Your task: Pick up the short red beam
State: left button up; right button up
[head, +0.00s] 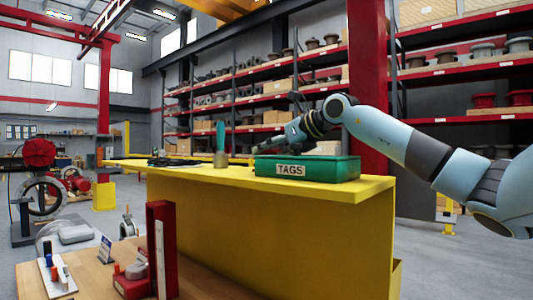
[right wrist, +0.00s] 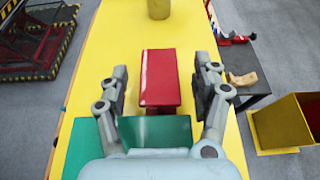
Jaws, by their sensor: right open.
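The short red beam (right wrist: 160,75) lies on the yellow bench top in the right wrist view, lengthwise away from me. Its near end is by the green box (right wrist: 155,131). My right gripper (right wrist: 166,73) is open, with one finger on each side of the beam and a gap on both sides. I cannot tell how high the fingers are above the bench. In the head view my right gripper (head: 288,138) is over the bench behind the green TAGS box (head: 308,168). The beam is hidden there. My left gripper is not in view.
The yellow bench (head: 270,225) also carries a holder (head: 220,160) with a teal-handled thing, and dark items (head: 172,161) farther left. A wooden table (head: 95,275) with red parts stands in the left foreground. Shelves (head: 260,78) line the back.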

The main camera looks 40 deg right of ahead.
jog(key=shift+w+f, duration=0.1)
jog(key=shift+w, duration=0.05)
jog(key=shift+c, duration=0.2)
grip_shut()
